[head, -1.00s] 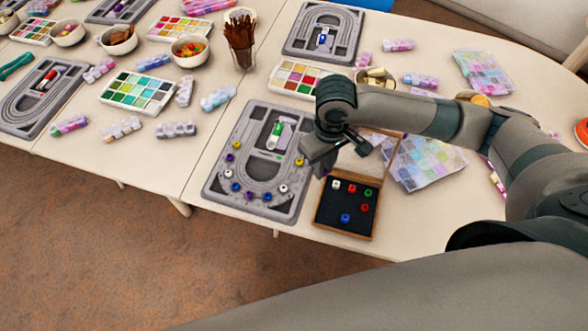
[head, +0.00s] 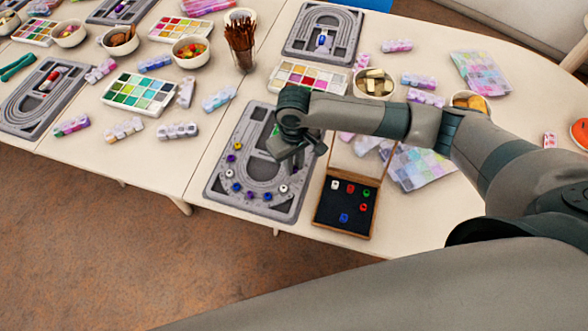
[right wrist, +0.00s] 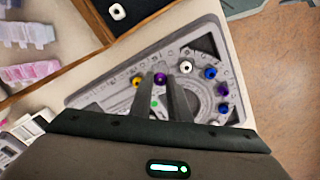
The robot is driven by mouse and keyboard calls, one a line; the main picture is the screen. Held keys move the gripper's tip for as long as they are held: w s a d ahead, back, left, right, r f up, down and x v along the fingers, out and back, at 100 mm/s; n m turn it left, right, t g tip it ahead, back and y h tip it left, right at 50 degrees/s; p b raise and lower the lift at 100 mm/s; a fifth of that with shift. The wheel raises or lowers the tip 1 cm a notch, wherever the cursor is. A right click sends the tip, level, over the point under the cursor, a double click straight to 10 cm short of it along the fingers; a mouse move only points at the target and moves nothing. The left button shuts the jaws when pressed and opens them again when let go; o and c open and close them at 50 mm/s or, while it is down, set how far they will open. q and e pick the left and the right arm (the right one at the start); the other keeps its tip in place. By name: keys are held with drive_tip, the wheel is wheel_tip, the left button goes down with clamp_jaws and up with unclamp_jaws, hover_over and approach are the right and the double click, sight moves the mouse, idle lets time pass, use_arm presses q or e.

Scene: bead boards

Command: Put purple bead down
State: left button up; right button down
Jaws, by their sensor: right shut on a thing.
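The purple bead (right wrist: 160,77) is between the fingertips of my right gripper (right wrist: 160,80) in the right wrist view. The right gripper (head: 294,163) is shut on it, over the right part of the grey bead board (head: 215,186). In the head view the gripper hides this bead. I cannot tell whether the bead touches the board. In the wrist view a yellow bead (right wrist: 137,82) lies just left of the fingers and a white bead (right wrist: 186,67) to their right. Blue beads (right wrist: 210,73) and another purple bead (right wrist: 222,89) follow along the board's curve. My left gripper is not in view.
An open wooden box (head: 318,215) with several loose beads stands right of the board, its lid raised. A paint palette (head: 292,86) and a bowl (head: 374,84) are behind my right arm. The table's front edge runs close below the board.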

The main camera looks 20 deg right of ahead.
sight(294, 178)
wheel_tip(294, 178, down, 3)
drive_tip(key=shift+r+p, duration=0.1)
drive_tip(key=shift+p, duration=0.4)
drive_tip(key=shift+f, duration=0.35)
drive_tip(key=shift+f, duration=0.2)
drive_tip(key=c, duration=1.7)
unclamp_jaws()
drive_tip(key=shift+o, duration=0.2)
wheel_tip(294, 178, up, 12)
drive_tip(key=b, duration=0.3)
drive_tip(key=shift+r, duration=0.2)
drive_tip(key=shift+s, duration=0.15)
